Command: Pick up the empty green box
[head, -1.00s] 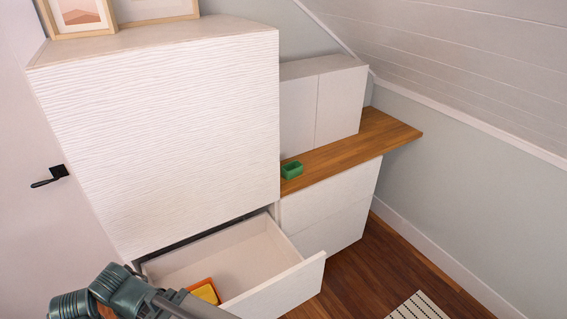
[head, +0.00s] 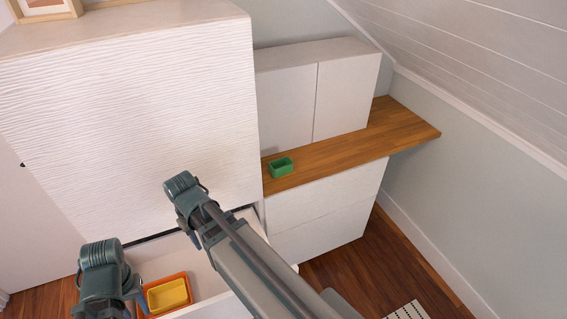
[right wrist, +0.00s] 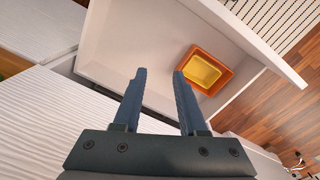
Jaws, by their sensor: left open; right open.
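The small green box (head: 281,168) stands upright on the wooden counter (head: 345,146) in the head view, near its left front corner. Its open top looks empty. My left gripper (head: 136,298) is open at the bottom left, over the drawer area and well apart from the green box. My right gripper (head: 194,238) is partly hidden by its own arm in the head view, left of and lower than the green box. In the right wrist view its fingers (right wrist: 160,72) are open and empty above the drawer. A small greenish patch there, at the left edge, is too cut off to identify.
The open white drawer (right wrist: 120,42) holds an orange box (right wrist: 228,73) with a yellow box (right wrist: 201,72) in it. A tall white cabinet (head: 130,105) stands left of the counter. White wall units (head: 345,95) stand at the counter's back. The counter's right part is clear.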

